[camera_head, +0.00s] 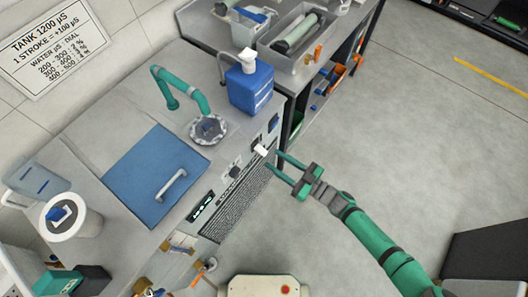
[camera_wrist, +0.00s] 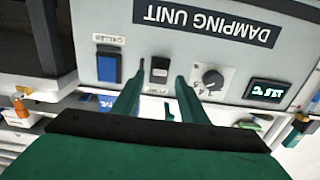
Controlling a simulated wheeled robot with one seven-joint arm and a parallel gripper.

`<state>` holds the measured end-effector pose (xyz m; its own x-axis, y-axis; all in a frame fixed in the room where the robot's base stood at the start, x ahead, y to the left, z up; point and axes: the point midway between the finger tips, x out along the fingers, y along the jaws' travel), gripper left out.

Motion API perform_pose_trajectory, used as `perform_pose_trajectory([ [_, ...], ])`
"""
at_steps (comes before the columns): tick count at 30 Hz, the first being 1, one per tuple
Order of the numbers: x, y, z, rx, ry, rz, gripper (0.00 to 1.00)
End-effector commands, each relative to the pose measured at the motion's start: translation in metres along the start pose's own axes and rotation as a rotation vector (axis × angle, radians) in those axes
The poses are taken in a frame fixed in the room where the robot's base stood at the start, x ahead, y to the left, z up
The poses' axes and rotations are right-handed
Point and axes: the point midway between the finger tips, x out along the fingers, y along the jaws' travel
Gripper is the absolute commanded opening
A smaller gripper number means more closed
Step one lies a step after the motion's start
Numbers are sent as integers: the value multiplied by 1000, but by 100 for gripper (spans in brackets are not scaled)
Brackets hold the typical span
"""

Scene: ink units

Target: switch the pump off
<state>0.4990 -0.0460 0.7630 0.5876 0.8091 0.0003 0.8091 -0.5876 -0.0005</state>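In the wrist view the front panel (camera_wrist: 105,20) appears upside down, with a dark "DAMPING UNIT" sign. A small black-and-white rocker switch (camera_wrist: 159,70) sits in its middle; no pump label is readable on it. My gripper (camera_wrist: 158,80) is open and empty, one finger to each side of this switch in the picture; whether they touch the panel I cannot tell. A blue switch (camera_wrist: 109,66) labelled "CHILLER" is to the left. In the head view my gripper (camera_head: 273,161) is at the unit's front, beside a small white piece (camera_head: 261,150) on the panel.
A black dial (camera_wrist: 212,79) and a lit temperature display (camera_wrist: 267,92) are right of the switch in the wrist view. On the counter are a blue lid (camera_head: 150,170), a green tap (camera_head: 182,86) and a blue bottle (camera_head: 250,88).

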Motion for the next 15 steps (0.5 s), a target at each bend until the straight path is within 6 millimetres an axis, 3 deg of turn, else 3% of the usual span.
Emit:
perform_pose_trajectory([
  [6,38,-1,0,-1,1,-2,39],
  [15,60,0,0,-1,-2,2,39],
])
